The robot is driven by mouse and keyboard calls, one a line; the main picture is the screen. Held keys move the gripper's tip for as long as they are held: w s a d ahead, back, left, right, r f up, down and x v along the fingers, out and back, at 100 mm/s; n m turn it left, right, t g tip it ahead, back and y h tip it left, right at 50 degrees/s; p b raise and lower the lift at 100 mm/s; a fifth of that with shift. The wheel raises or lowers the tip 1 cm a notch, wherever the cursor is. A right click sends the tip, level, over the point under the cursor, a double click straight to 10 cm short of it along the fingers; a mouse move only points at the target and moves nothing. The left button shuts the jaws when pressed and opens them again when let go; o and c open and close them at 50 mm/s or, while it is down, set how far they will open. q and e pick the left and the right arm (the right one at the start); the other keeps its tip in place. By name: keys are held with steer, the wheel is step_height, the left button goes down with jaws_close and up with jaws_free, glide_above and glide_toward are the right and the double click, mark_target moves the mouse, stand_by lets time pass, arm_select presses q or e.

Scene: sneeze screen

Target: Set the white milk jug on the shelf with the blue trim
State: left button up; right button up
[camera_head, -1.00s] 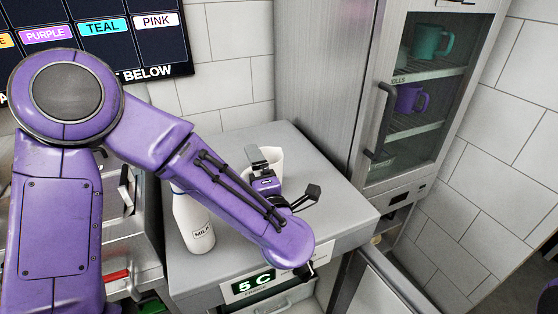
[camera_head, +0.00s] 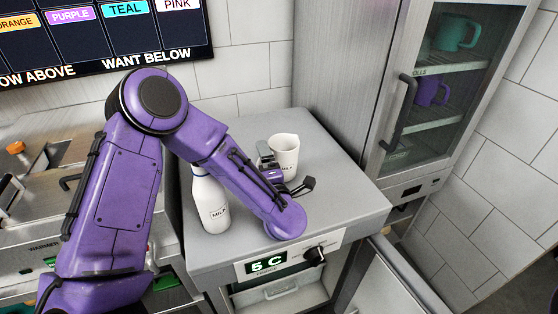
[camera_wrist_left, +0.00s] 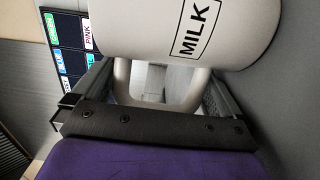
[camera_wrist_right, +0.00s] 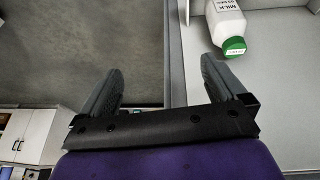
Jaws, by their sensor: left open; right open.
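The white milk jug (camera_head: 287,152) stands upright on the grey counter, its MILK label facing my left gripper in the left wrist view (camera_wrist_left: 225,35). My left gripper (camera_head: 282,170) is open beside the jug. In the left wrist view, the jug's handle (camera_wrist_left: 122,85) lies between the open fingers (camera_wrist_left: 155,85); whether they touch it I cannot tell. My right gripper (camera_wrist_right: 160,75) is open and empty, shown only in the right wrist view. I cannot make out a shelf with blue trim in any view.
A white milk bottle (camera_head: 211,205) stands on the counter (camera_head: 335,185), left of the jug and close by my left forearm. A glass-door cabinet (camera_head: 400,100) with teal and purple mugs stands at right. A green-capped milk bottle (camera_wrist_right: 230,28) lies ahead of my right gripper.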

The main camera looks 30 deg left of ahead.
arm_select(q)
steer(key=shift+d+r, duration=0.1)
steer(key=c, duration=1.2)
